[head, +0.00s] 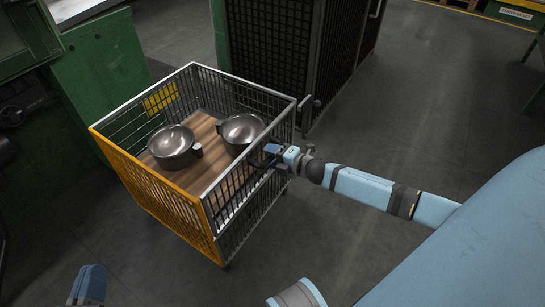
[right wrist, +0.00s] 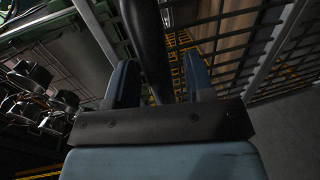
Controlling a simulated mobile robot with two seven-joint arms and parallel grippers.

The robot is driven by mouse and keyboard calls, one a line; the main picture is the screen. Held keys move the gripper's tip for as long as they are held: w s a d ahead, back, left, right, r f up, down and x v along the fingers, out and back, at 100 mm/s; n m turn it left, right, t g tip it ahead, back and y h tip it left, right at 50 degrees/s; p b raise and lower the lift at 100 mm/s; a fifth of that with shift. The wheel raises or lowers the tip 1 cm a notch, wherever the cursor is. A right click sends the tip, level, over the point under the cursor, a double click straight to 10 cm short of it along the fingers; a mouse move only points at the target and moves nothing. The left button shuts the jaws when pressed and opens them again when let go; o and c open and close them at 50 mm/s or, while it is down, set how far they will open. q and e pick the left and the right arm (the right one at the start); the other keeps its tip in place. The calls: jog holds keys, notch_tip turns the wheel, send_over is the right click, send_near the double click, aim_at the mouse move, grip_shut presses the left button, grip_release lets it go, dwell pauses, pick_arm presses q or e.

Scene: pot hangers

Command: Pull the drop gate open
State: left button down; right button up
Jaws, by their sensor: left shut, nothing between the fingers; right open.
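A wire-mesh cage trolley has a yellow mesh panel (head: 160,195) on its front left side and a grey mesh side (head: 235,210) facing my right arm. Both stand upright; I cannot tell for certain which is the drop gate. My right gripper (head: 268,155) is at the grey side's upper part. In the right wrist view its fingers (right wrist: 163,82) are apart, with a dark bar (right wrist: 147,40) running between them; contact cannot be told. My left gripper (head: 87,284) is shut and empty at the bottom left of the head view, away from the trolley.
Two metal pots (head: 171,146) (head: 241,131) sit on the trolley's wooden floor (head: 205,130). A tall dark mesh cage (head: 270,45) stands behind it, and a green machine (head: 100,70) at left. The floor (head: 410,130) at right is open.

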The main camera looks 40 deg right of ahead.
jog(key=shift+c, duration=0.2)
